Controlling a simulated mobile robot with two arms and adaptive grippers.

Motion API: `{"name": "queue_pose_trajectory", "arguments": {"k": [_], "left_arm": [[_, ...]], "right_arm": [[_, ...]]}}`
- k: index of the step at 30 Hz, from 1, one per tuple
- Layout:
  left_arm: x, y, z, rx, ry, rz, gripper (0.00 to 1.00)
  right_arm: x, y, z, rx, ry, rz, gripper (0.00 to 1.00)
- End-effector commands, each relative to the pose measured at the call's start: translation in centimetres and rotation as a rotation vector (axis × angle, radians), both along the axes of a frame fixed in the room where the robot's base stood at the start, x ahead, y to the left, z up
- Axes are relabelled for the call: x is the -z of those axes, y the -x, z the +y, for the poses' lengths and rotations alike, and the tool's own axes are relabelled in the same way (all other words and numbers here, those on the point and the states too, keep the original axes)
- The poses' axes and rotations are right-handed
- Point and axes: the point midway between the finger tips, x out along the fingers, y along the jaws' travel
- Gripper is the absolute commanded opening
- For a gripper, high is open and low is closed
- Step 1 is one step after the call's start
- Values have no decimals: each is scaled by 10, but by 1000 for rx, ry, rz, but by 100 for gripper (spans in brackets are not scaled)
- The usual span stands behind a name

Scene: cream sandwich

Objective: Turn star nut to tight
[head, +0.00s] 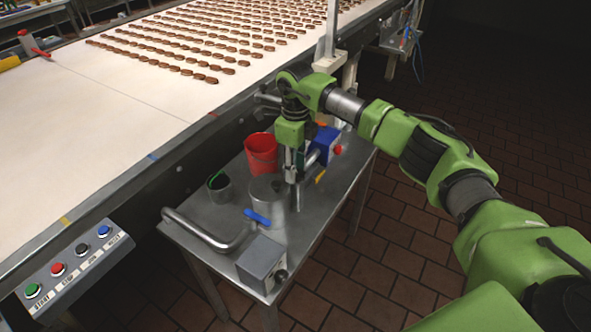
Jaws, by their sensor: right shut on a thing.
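My right arm comes in from the right edge, and its gripper (293,176) points down over the steel cart's machine. The fingers are shut on a small part at the top of the machine, beside the metal hopper (267,189). That part sits where a star nut could be, but the fingers hide its shape and how far it is turned. A blue lever (257,218) is on the front of the machine, left of and below the gripper. My left gripper is not in view.
The conveyor (120,110) bears rows of biscuits. A button panel (73,266) is at lower left. Tiled floor lies right.

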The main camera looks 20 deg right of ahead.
Motion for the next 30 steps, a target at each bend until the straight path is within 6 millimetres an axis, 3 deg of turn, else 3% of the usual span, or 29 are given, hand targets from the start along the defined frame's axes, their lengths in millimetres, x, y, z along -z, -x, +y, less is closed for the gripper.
{"name": "queue_pose_trajectory", "arguments": {"k": [30], "left_arm": [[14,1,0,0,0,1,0]], "right_arm": [[0,-1,-5,964,1,0,11]]}}
